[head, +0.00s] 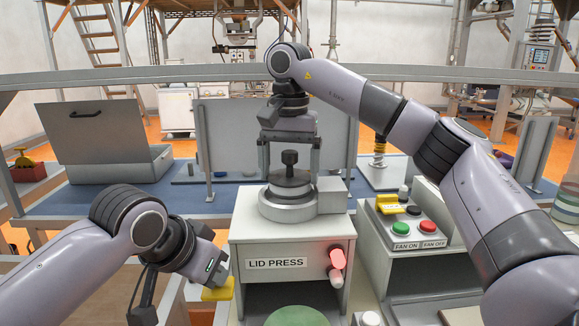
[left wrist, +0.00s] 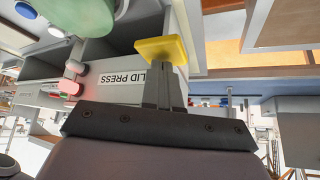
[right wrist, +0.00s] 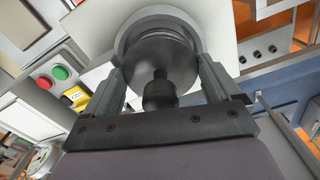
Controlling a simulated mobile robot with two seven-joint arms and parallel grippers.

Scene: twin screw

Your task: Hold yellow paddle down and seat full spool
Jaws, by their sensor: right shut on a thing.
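The yellow paddle (head: 217,291) is at the left side of the grey lid press (head: 292,235). My left gripper (head: 208,280) is at the paddle, its fingers together; in the left wrist view the paddle (left wrist: 160,50) lies across the fingertips. I cannot tell how firmly they press it. A dark round spool-like piece with a knob (head: 290,158) stands upright at the press's round metal seat (head: 288,211). My right gripper (head: 290,172) comes down from above, its fingers on both sides of this piece (right wrist: 158,65). I cannot tell whether its bottom is fully in the seat.
A pink-ended lever (head: 337,258) sticks out of the press front, and a green disc (head: 297,317) is below. A fan control box (head: 418,226) with green and red buttons stands at the right. An open grey case (head: 115,165) and a coil post (head: 379,150) stand behind.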

